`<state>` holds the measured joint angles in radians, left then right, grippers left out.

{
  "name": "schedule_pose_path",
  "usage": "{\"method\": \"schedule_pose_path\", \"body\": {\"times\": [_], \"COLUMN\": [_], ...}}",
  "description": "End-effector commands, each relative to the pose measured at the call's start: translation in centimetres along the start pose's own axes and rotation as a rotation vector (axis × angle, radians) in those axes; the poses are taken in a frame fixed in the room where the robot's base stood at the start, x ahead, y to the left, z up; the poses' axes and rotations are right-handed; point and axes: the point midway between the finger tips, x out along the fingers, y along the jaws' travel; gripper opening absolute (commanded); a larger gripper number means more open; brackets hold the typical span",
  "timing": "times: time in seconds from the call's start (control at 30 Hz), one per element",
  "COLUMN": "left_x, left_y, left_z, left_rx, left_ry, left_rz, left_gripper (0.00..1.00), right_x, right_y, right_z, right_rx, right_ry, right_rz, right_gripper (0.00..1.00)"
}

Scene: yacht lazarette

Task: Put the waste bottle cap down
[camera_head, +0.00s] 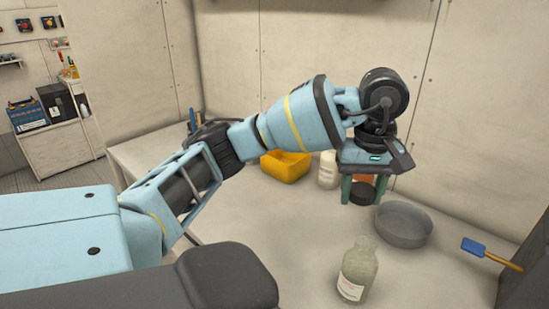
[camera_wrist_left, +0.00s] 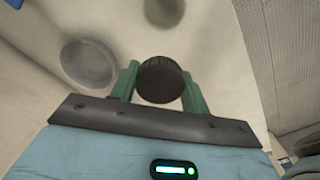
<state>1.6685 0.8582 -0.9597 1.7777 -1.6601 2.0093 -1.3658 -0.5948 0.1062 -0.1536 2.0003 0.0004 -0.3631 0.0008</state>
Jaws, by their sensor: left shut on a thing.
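My left gripper (camera_head: 362,192) points down over the far part of the white worktop, its green fingers shut on the black waste bottle cap (camera_head: 361,195). In the left wrist view, the round ridged cap (camera_wrist_left: 160,80) sits between the fingertips of the left gripper (camera_wrist_left: 160,86). How high it is above the worktop is hard to tell. A clear bottle (camera_head: 358,270) with a white label stands upright, uncapped as far as I can see, near the front. My right gripper is not in view.
A round grey dish (camera_head: 403,226) is just right of the cap; it also shows in the left wrist view (camera_wrist_left: 88,64). A yellow bin (camera_head: 285,167) and a white bottle (camera_head: 328,170) stand behind. A blue-headed brush (camera_head: 474,247) is at right. The worktop (camera_head: 300,225) left of the clear bottle is bare.

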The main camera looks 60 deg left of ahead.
Motion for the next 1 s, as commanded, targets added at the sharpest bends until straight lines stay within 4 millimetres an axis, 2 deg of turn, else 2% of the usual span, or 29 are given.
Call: {"method": "schedule_pose_path", "body": {"times": [0.17, 0.3, 0.5, 0.83, 1.0], "left_x": [0.4, 2.5, 5.5, 6.7, 8.8], "left_y": [0.0, -0.1, -0.1, 0.0, -0.1], "left_z": [0.0, 0.0, 0.0, 0.0, 0.1], "left_rx": [0.001, 0.001, 0.002, 0.002, 0.002], "left_ry": [0.000, -0.002, -0.001, 0.000, -0.002], "left_rz": [-0.001, -0.004, -0.002, -0.002, -0.003], "left_gripper": [0.14, 0.14, 0.14, 0.14, 0.14], "right_x": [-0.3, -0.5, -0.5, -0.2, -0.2], "right_y": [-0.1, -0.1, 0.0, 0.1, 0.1], "right_z": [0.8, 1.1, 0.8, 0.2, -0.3], "right_rx": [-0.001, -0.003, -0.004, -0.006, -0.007], "right_ry": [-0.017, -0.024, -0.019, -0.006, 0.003], "right_rz": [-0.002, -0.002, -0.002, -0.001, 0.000], "right_gripper": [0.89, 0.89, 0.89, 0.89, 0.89]}}
